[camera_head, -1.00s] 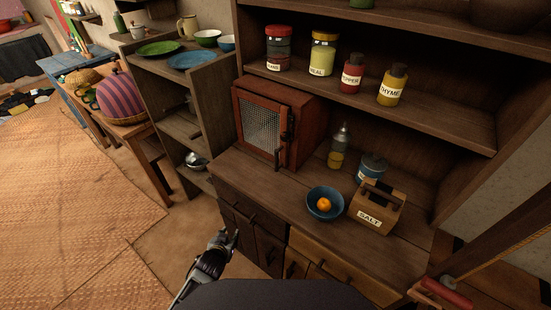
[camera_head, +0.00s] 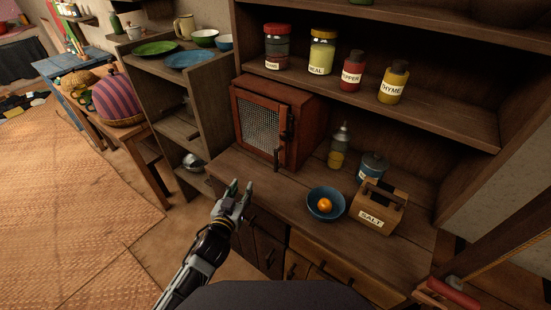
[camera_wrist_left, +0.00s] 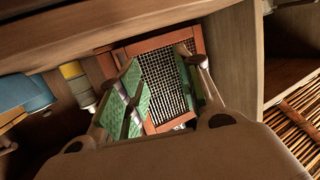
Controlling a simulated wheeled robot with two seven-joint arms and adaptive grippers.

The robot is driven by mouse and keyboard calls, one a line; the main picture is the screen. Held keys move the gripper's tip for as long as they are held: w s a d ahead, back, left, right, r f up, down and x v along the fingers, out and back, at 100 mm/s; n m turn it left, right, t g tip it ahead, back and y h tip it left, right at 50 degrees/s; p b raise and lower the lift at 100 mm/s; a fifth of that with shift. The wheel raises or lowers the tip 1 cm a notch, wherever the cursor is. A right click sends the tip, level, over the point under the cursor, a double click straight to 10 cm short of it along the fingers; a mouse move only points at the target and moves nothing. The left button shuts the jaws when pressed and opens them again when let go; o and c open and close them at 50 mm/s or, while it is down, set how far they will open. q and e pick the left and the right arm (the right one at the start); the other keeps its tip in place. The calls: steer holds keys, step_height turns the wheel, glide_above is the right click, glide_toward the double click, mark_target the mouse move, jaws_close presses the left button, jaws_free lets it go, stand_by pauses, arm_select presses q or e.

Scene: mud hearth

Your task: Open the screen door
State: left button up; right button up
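The screen door (camera_head: 257,128) is a wire mesh in a red-brown wooden frame on the front of a small cabinet (camera_head: 299,108). It looks shut. A dark latch or handle (camera_head: 287,128) is on its right side. My left gripper (camera_head: 238,191) is in front of and below the door, apart from it, at the counter's left front edge. In the left wrist view, the mesh door (camera_wrist_left: 166,76) shows between the green-padded fingers of my left gripper (camera_wrist_left: 162,98), which are apart with nothing between them. My right gripper is not in view.
On the counter, a blue bowl (camera_head: 326,211) with an orange (camera_head: 324,205), a salt box (camera_head: 377,210), a blue tin (camera_head: 372,167) and a bottle (camera_head: 338,148) stand right of the cabinet. Jars line the shelf above. Shelves with plates (camera_head: 190,60) stand left. The counter before the door is clear.

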arm_select(q)
steer(key=r, duration=0.1)
steer(key=m+t+h, duration=0.1)
steer(key=m+h, duration=0.1)
steer(key=h, duration=0.2)
glide_toward(275, 159)
steer(key=shift+v, duration=1.45)
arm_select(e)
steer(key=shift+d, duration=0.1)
arm_select(q)
steer(key=shift+w+r, duration=0.1)
steer(key=shift+w, duration=0.05)
steer(key=shift+x, duration=3.7)
steer(key=shift+b+x, duration=0.4)
steer(key=shift+x, duration=2.65)
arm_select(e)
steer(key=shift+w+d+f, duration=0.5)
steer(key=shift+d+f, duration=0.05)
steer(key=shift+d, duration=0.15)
arm_select(q)
steer(key=shift+c, duration=0.4)
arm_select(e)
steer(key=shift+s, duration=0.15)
